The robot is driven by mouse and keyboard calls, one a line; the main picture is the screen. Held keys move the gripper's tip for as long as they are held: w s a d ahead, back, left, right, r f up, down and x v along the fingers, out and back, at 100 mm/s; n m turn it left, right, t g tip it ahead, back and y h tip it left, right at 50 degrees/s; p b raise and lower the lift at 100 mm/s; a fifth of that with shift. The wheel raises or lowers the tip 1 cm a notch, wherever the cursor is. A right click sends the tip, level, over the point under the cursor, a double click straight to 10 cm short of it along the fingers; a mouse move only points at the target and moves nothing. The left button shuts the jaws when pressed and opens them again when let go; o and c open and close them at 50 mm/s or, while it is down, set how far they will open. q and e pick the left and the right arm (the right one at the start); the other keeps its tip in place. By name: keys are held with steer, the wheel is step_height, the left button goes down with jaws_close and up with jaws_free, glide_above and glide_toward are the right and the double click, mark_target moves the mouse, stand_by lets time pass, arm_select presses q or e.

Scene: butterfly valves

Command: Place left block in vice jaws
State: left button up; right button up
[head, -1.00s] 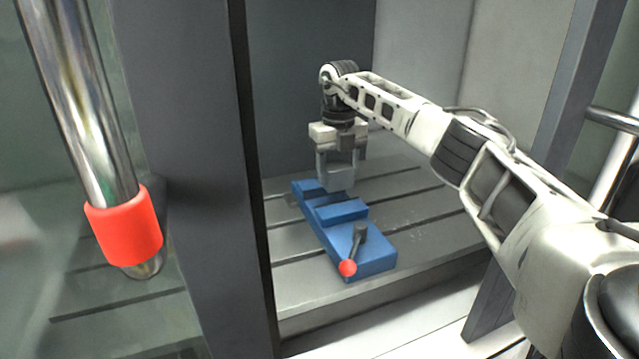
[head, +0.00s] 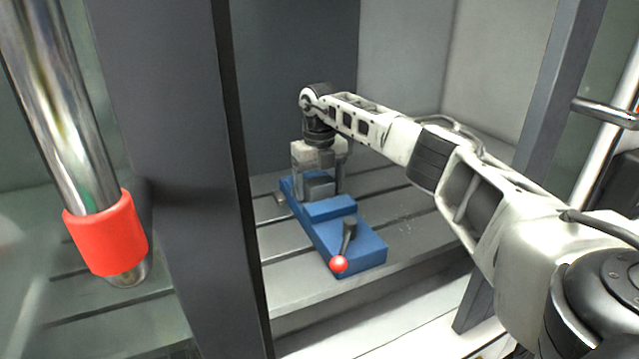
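The grey block (head: 320,187) sits low in the gap between the jaws of the blue vice (head: 362,252). Its lower part is hidden by the front jaw. My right gripper (head: 319,180) is above the vice, pointing down. Its fingers are spread wide, one on each side of the block, with a gap visible beside it. The vice's dark lever (head: 348,238) with a red ball end (head: 339,264) is at the near end. My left gripper is not in view.
The vice stands on a grey slotted table (head: 290,285) inside a machine enclosure. A dark door frame post (head: 195,200) rises to the left. A chrome bar with a red collar (head: 106,232) is at far left. The table right of the vice is clear.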

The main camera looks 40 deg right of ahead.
mark_target(319, 181)
arm_select(q)
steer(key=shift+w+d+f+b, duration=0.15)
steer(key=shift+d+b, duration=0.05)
steer(key=shift+b, duration=0.4)
arm_select(e)
step_height(319, 181, up, 12)
steer(key=shift+r, duration=0.2)
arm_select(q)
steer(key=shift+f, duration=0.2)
